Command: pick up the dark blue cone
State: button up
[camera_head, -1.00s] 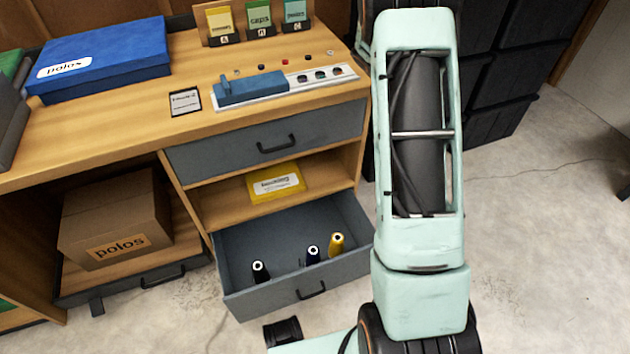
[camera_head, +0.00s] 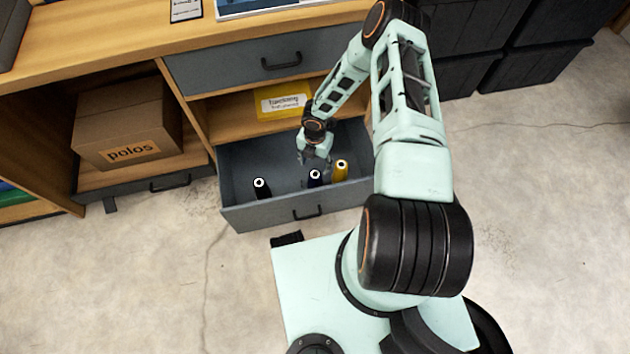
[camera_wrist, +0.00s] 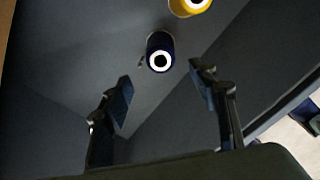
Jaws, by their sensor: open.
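The dark blue cone (camera_head: 314,178) stands in the open drawer, between a black cone and a yellow cone. In the wrist view the dark blue cone (camera_wrist: 159,54) shows its white top ring and lies beyond the fingertips, roughly midway between them across the picture. My gripper (camera_wrist: 162,88) is open, with its two fingers apart and nothing between them. In the head view my gripper (camera_head: 315,160) is low over the drawer, at the dark blue cone's far side; its fingertips are hard to make out there.
The yellow cone (camera_head: 340,170) stands close to the right of the dark blue one. The black cone (camera_head: 261,188) stands farther left. The grey drawer (camera_head: 240,217) has walls all round. A yellow box (camera_head: 283,101) lies on the shelf above. A cardboard box (camera_head: 128,125) stands at left.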

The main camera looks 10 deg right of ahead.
aim_at(315, 175)
notch_tip(315, 175, down, 9)
jog(key=shift+r+b, duration=0.15)
jog(key=shift+b, duration=1.05)
grip_shut()
